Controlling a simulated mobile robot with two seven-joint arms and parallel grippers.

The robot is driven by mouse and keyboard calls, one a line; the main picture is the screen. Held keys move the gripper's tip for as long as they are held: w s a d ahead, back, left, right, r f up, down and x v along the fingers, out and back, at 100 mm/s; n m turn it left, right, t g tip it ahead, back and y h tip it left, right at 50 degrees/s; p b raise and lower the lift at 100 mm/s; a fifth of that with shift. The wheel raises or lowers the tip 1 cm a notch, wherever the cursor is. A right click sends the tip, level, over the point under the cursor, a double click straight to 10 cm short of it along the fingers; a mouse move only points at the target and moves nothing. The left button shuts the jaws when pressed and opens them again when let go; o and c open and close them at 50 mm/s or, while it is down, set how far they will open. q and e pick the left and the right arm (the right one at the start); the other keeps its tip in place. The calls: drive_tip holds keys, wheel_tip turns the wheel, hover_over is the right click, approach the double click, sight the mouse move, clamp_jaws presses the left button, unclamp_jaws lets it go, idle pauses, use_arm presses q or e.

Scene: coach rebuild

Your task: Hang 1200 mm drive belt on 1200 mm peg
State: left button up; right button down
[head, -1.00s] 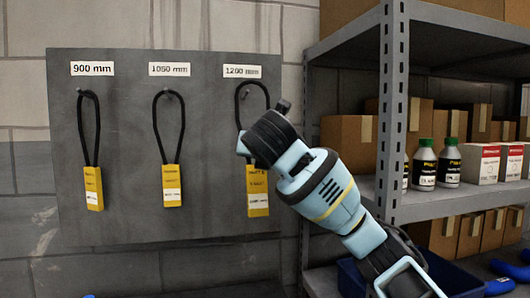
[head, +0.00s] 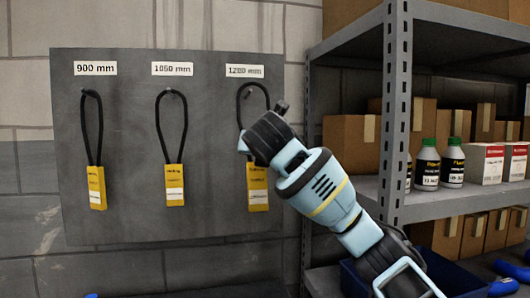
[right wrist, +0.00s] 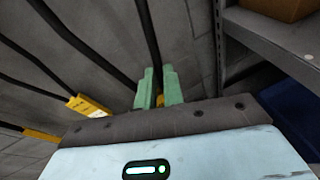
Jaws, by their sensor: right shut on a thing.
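The 1200 mm drive belt is a black loop (head: 252,84) with a yellow tag (head: 258,190), upright in front of the grey board under the "1200 mm" label (head: 245,71). The top of its loop is at peg height; I cannot tell whether it bears on the peg. My right gripper comes from the lower right and covers part of the loop's right side in the head view. In the right wrist view its green fingers (right wrist: 158,90) are shut on a black belt strand (right wrist: 148,35). My left gripper is not in view.
A 900 mm belt (head: 84,125) and a 1050 mm belt (head: 159,125) hang on pegs to the left, with yellow tags. A grey metal shelf (head: 395,110) with boxes and bottles stands close on the right. A blue bin (head: 352,277) is low down.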

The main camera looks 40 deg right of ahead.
drive_tip(key=w+a+x, duration=0.1)
drive_tip(key=x, duration=0.7)
drive_tip(key=shift+w+r, duration=0.25)
drive_tip(key=shift+r, duration=0.05)
idle(0.8)
drive_tip(key=shift+d, duration=0.15)
idle(0.5)
